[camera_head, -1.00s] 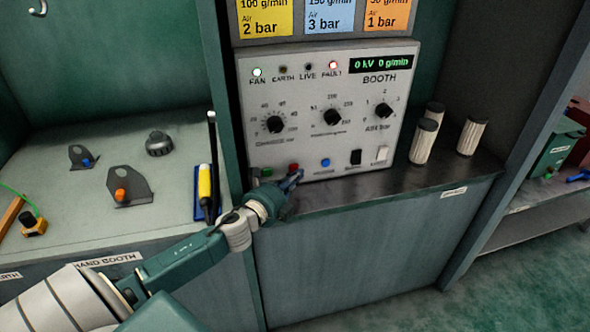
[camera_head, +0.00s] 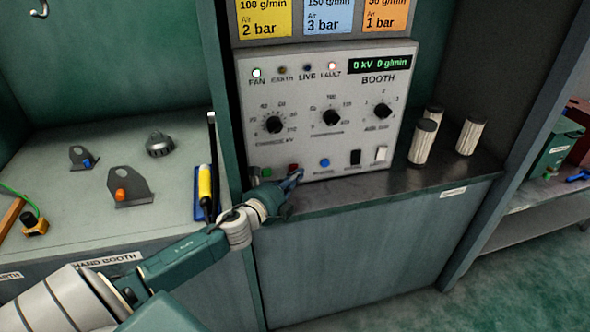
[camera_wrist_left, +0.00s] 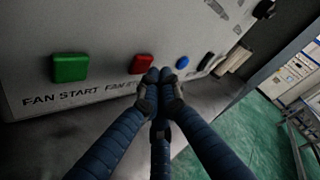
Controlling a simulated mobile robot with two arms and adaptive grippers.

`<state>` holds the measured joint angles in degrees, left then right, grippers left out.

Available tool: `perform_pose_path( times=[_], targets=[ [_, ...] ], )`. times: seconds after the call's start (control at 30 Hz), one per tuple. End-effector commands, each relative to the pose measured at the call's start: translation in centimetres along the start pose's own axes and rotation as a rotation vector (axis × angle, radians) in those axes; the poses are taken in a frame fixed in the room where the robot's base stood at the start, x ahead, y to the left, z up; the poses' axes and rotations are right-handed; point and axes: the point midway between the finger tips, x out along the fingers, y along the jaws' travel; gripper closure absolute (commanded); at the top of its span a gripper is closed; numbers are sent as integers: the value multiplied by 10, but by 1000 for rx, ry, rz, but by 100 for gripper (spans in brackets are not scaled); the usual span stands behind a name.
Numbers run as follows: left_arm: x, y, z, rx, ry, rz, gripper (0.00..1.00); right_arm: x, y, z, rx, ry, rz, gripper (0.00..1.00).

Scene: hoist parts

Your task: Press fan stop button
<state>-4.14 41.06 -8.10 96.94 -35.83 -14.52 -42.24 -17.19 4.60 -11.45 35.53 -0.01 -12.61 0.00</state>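The grey-white booth control panel (camera_head: 300,140) has a row of buttons along its lower edge. The red button (camera_head: 293,168), beside the green one, is partly covered by my left gripper (camera_head: 294,178). In the left wrist view, the red button (camera_wrist_left: 139,63) sits above the lettering of a second fan label, partly hidden by the fingers. My left gripper's dark blue fingers (camera_wrist_left: 160,77) are together, with nothing seen between them. Their tips are at the red button's right edge; I cannot tell whether they touch it. The fan lamp (camera_head: 257,73) looks lit. My right gripper is not in view.
The green fan start button (camera_wrist_left: 70,67) is left of the red one, and a blue button (camera_wrist_left: 182,62) is right of it. White ribbed cylinders (camera_head: 423,142) stand on the shelf right of the panel.

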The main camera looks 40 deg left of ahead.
Motion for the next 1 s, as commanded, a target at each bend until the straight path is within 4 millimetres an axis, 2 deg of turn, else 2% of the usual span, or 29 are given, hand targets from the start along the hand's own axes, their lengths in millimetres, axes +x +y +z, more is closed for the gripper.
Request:
perform_pose_path(
  times=[0.03,0.17,0.5,0.77,1.0],
  targets=[
    [2,0,17,12,-26,3,100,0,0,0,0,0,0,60],
    [2,0,17,13,-27,3,100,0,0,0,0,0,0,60],
    [-8,4,13,12,-25,7,100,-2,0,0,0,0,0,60],
    [-10,6,11,10,-23,10,100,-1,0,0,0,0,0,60],
    [-22,2,-2,5,-19,12,100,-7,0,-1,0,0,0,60]
  ],
)
